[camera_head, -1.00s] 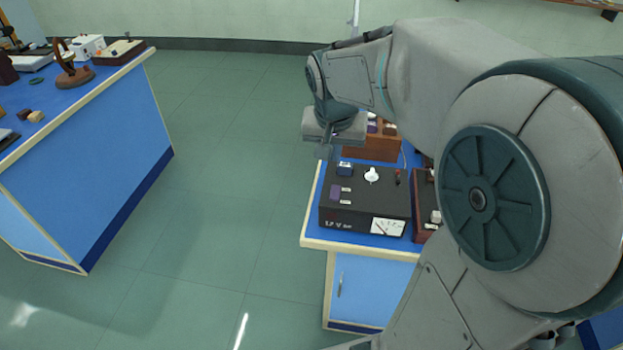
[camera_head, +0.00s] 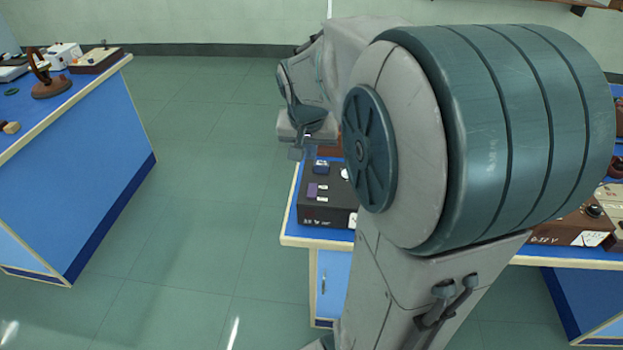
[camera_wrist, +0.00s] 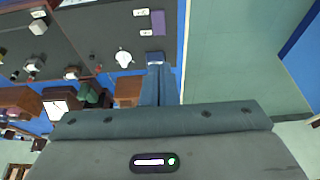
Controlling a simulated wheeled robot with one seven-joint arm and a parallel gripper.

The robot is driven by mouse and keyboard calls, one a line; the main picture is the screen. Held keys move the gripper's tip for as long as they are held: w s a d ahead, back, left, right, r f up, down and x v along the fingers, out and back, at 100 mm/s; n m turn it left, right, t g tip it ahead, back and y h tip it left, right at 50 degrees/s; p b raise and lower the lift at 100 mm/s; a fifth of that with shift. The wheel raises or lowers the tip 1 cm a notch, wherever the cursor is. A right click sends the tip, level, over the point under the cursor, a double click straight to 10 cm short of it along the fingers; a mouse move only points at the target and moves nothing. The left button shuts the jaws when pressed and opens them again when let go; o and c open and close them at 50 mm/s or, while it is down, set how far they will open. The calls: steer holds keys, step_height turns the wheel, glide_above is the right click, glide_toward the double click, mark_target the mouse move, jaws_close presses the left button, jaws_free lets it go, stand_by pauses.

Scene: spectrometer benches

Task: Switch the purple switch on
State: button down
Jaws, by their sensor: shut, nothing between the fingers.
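The purple switch (camera_head: 312,190) is on the top of a black instrument box (camera_head: 325,213) on the blue bench, beside small pale labels. It also shows at the top of the wrist view (camera_wrist: 158,22); which way it is set I cannot tell. My gripper (camera_head: 295,154) is above the back left of the box, fingers pointing down. In the wrist view its fingers (camera_wrist: 158,85) are together and empty. Their tips appear by a blue part (camera_wrist: 155,58) of the box, apart from the purple switch. My arm hides the box's right side in the head view.
A white knob (camera_wrist: 123,57) is on the same box. A brown wooden piece (camera_wrist: 128,91) stands behind it. More instruments, including a brown meter box (camera_head: 570,226), are to the right. Another blue bench (camera_head: 80,170) is at left, with open floor (camera_head: 200,200) between.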

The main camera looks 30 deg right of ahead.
glide_toward(313, 186)
steer(key=x, duration=0.5)
steer(key=shift+w, duration=0.25)
steer(key=shift+w+d+f, duration=0.1)
steer(key=shift+f, duration=0.65)
